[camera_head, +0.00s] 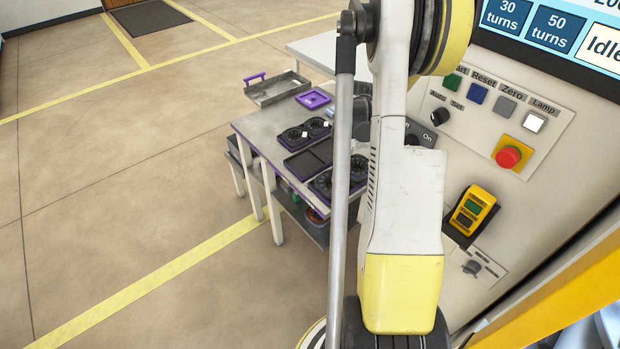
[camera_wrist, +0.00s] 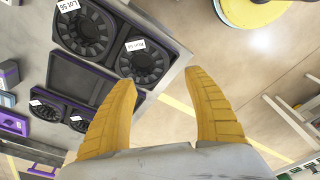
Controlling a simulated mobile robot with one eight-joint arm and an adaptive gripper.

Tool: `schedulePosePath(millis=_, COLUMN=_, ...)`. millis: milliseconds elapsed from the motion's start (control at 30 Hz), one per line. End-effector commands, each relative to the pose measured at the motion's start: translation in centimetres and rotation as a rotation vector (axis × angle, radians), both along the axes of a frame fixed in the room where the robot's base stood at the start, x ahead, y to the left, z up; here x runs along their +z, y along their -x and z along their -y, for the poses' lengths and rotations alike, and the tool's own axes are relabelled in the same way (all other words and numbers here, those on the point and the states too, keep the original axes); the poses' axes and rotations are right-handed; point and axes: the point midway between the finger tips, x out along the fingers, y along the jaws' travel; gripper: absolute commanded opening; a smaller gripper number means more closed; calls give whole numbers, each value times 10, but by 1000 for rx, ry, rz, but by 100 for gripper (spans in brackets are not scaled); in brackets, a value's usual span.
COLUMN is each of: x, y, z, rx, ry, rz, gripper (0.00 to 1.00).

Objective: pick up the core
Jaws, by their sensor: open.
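Round black ribbed cores sit in dark trays on a small table (camera_head: 262,128). In the wrist view, one core (camera_wrist: 85,32) with a white "Lot 56" label lies at upper left, and another core (camera_wrist: 146,62) with a less legible label lies beside it. Two more labelled cores (camera_wrist: 45,111) (camera_wrist: 82,124) sit in a tray at lower left. The head view also shows cores (camera_head: 295,135) (camera_head: 318,127). My gripper (camera_wrist: 161,80) is open and empty, with its yellow fingers apart by the table edge. In the head view my arm hides it and part of the table.
An empty dark tray (camera_wrist: 78,82) lies between the core trays. A purple item (camera_head: 313,98) and a grey tray with a purple handle (camera_head: 278,89) are at the back. A control panel (camera_head: 500,125) stands at right. Floor left of the table is clear.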

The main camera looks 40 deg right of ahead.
Motion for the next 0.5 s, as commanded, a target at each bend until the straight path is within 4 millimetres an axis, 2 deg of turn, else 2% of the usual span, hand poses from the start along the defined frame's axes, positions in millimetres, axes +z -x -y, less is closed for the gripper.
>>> schedulePosePath(millis=300, x=-47, y=-5, z=-3, rx=2, ry=-1, rz=0, gripper=61)
schedulePosePath(millis=500, x=-63, y=-7, z=-6, rx=3, ry=0, rz=0, gripper=61)
